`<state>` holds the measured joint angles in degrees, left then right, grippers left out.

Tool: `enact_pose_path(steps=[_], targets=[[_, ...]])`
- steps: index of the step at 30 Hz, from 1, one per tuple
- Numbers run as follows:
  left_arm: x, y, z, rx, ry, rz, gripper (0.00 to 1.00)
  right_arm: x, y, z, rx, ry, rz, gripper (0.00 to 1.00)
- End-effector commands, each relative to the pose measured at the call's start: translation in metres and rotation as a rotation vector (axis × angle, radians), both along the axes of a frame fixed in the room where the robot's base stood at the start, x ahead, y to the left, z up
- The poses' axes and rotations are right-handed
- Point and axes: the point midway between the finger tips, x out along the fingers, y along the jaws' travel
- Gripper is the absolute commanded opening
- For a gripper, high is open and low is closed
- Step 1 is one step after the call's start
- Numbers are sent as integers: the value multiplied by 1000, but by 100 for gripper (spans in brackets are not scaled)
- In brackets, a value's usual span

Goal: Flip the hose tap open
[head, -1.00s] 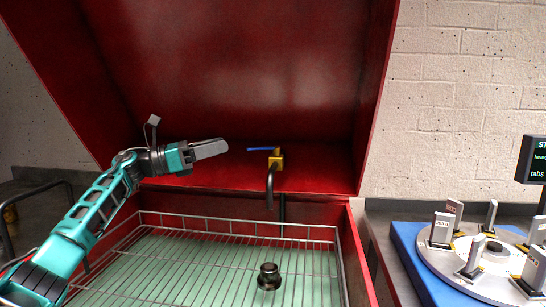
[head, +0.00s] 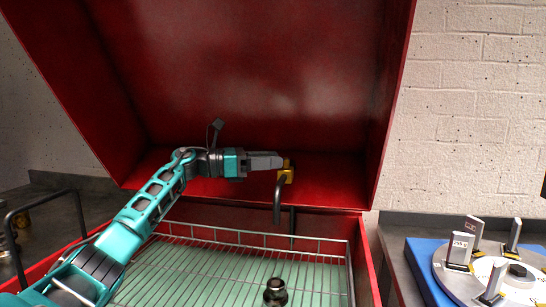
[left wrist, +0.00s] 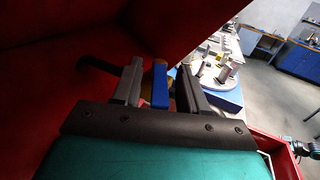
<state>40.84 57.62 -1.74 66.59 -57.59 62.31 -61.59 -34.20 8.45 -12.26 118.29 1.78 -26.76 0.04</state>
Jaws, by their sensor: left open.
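The hose tap (head: 286,172) is a small brass body with a dark curved spout, at the back edge of the red cabinet. Its blue lever (left wrist: 160,84) shows between my left gripper's two fingers in the left wrist view. In the head view the lever is hidden behind the gripper. My left gripper (head: 268,160) reaches in from the left, its fingertips beside the brass body. It also shows in the left wrist view (left wrist: 158,78), open, with a finger on each side of the lever. I cannot tell whether either finger touches it.
A wire rack (head: 215,268) fills the red basin below, with a dark round part (head: 275,291) on it. The red hood (head: 250,70) rises behind the tap. At right, a blue-based turntable (head: 425,270) holds several upright pieces.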

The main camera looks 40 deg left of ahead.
Motion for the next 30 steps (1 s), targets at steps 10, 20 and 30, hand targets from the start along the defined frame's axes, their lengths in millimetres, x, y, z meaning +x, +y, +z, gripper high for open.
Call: enact_pose_path(steps=[10,20,30], targets=[[9,-7,0,0,0,0,43,-1,-3,-4,-6,6,-4,0],[9,-7,0,0,0,0,21,-1,-3,-4,-7,7,-4,0],[9,-7,0,0,0,0,0,1,-3,0,-8,-2,-2,0]])
